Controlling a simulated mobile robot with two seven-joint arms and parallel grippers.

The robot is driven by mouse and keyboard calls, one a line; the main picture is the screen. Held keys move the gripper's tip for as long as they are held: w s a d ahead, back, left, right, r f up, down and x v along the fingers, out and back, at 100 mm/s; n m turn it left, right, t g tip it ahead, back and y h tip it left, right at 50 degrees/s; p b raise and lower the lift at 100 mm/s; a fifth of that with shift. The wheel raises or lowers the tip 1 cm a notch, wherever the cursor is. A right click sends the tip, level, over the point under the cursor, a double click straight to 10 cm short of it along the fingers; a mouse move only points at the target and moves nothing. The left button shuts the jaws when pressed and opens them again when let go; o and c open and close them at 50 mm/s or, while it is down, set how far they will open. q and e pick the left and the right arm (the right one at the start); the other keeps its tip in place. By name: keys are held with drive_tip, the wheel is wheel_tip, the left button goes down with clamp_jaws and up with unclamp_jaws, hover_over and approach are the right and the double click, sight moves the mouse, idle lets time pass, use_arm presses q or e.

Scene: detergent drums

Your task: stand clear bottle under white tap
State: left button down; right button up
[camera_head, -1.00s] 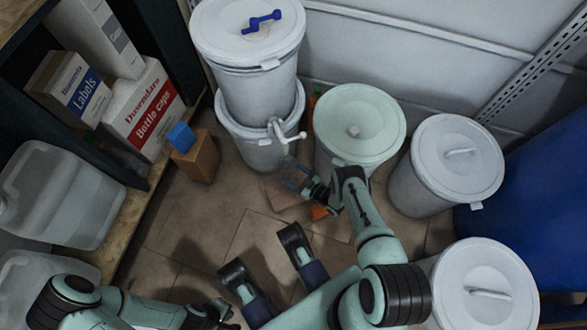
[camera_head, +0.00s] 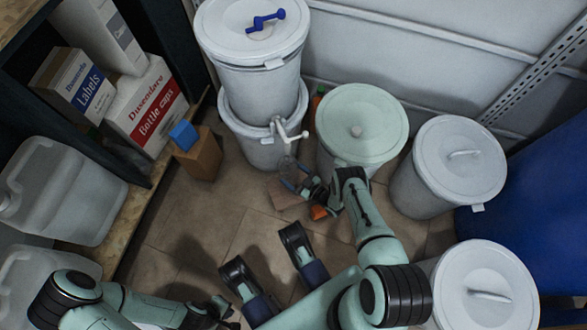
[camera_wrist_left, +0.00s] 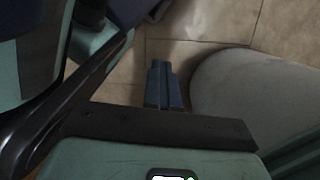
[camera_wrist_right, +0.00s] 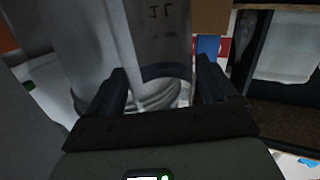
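The clear bottle (camera_head: 287,168) stands upright below the white tap (camera_head: 292,134) on the lower white drum. In the right wrist view the see-through bottle (camera_wrist_right: 160,60) fills the gap between the fingers. My right gripper (camera_head: 300,184) reaches in from the right of the bottle, with a finger on each side, touching it as far as I can tell. Whether the bottle's base rests on the floor is hard to see. My left gripper (camera_head: 222,308) is low at the left, away from the bottle; its fingers (camera_wrist_left: 165,85) are together and empty.
A pale green-lidded drum (camera_head: 360,120) stands close right of my right gripper. Boxes (camera_head: 148,112) and jugs (camera_head: 62,190) fill the left shelf. Floor (camera_head: 190,225) is clear centre-left.

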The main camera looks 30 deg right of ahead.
idle(0.4)
drive_tip(key=shift+o, duration=0.9)
use_arm(q)
drive_tip(key=w+d+r+t+p, duration=0.1)
drive_tip(key=w+r+t+p, duration=0.1)
drive_tip(key=w, duration=0.6)
wheel_tip(320, 180, up, 2)
drive_tip(key=shift+r+m+t+p, duration=0.3)
drive_tip(key=shift+t+p, duration=0.1)
drive_tip(key=shift+p, duration=0.45)
use_arm(e)
drive_tip(key=v, duration=1.3)
drive_tip(key=shift+s, duration=0.25)
drive_tip(key=shift+r, duration=0.15)
